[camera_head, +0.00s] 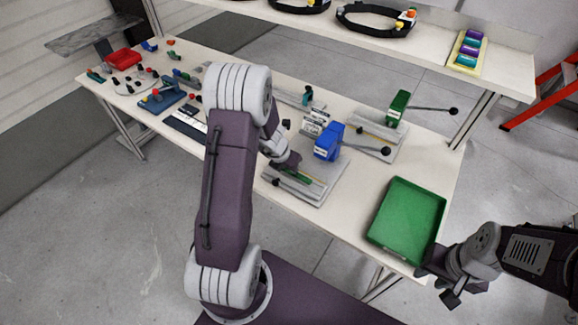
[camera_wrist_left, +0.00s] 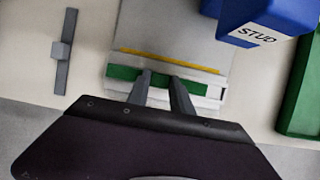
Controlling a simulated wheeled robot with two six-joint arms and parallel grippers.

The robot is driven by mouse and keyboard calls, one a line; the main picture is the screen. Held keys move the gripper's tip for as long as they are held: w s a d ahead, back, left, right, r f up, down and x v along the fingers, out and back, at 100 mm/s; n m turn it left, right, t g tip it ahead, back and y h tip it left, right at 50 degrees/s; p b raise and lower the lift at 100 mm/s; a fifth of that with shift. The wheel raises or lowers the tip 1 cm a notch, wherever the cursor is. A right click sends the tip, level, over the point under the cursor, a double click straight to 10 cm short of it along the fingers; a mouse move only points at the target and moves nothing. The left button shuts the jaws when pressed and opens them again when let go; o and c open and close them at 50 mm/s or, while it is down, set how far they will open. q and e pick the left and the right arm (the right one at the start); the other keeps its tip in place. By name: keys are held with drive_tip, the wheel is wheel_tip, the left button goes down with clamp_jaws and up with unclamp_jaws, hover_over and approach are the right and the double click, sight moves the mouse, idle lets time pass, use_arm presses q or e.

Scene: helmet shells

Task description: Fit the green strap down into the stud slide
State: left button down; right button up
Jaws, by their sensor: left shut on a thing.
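The green strap (camera_wrist_left: 205,88) lies lengthwise along the pale stud slide (camera_wrist_left: 215,103), beside a yellow strip, in the left wrist view. In the head view the strap (camera_head: 299,178) shows small at the slide (camera_head: 292,190) in front of the blue STUD press (camera_head: 328,142). My left gripper (camera_wrist_left: 162,79) is shut on the strap near its middle, fingers pointing down onto it. I cannot tell whether the strap is fully down in the slide or just above it. My right gripper (camera_head: 438,283) is open and empty, by the table's front right corner.
The blue press (camera_wrist_left: 262,25) stands close to my left gripper. A green tray (camera_head: 407,222) lies on the table to the right. A green press (camera_head: 397,107) stands behind. Several small parts and fixtures crowd the table's left. A shelf (camera_head: 480,75) with helmet bands is at the back.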

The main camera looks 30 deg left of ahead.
use_arm(q)
drive_tip(key=shift+f+b, duration=0.95)
drive_tip(key=shift+f, duration=0.05)
idle(0.5)
drive_tip(key=c, duration=1.1)
unclamp_jaws()
drive_tip(key=shift+o, duration=0.2)
drive_tip(key=shift+r, duration=0.1)
drive_tip(key=p+v, duration=0.5)
drive_tip(key=v, duration=0.4)
